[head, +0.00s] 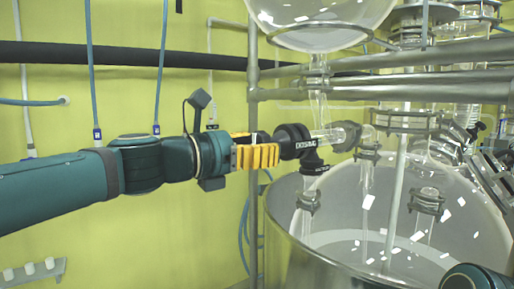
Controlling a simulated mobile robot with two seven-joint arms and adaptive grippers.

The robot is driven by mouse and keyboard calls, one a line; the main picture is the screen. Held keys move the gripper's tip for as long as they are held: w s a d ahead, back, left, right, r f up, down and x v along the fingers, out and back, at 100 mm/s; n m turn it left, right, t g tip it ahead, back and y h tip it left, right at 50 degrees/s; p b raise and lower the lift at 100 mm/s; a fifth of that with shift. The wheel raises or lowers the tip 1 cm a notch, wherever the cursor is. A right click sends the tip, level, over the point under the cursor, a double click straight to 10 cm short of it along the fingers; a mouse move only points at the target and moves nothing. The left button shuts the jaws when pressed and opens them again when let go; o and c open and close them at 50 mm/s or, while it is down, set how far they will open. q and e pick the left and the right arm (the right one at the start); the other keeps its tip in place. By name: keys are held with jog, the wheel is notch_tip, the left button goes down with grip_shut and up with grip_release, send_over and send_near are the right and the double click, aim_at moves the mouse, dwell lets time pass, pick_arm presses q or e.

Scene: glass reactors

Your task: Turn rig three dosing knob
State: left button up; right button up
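The black dosing knob (292,140) sits on the side of the glass fitting above the reactor vessel, with a white-lettered label on its body. My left gripper (266,150), with orange-yellow finger pads, reaches in level from the left. Its fingertips are right at the knob's left end. A dark part shows between the pads, but I cannot tell whether it is the knob or the gripper, nor whether the fingers are closed on it. My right gripper is not in view.
A large steel-rimmed vessel (279,232) stands below the knob. A round glass flask (310,28) hangs above. Metal rails (420,57) and a vertical post (253,200) frame the rig. A black pipe (120,54) and blue hoses run along the yellow wall.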

pick_arm(q)
jog(key=shift+o, duration=1.1)
jog(key=shift+a, duration=0.1)
jog(key=v, duration=1.2)
dwell(5.6)
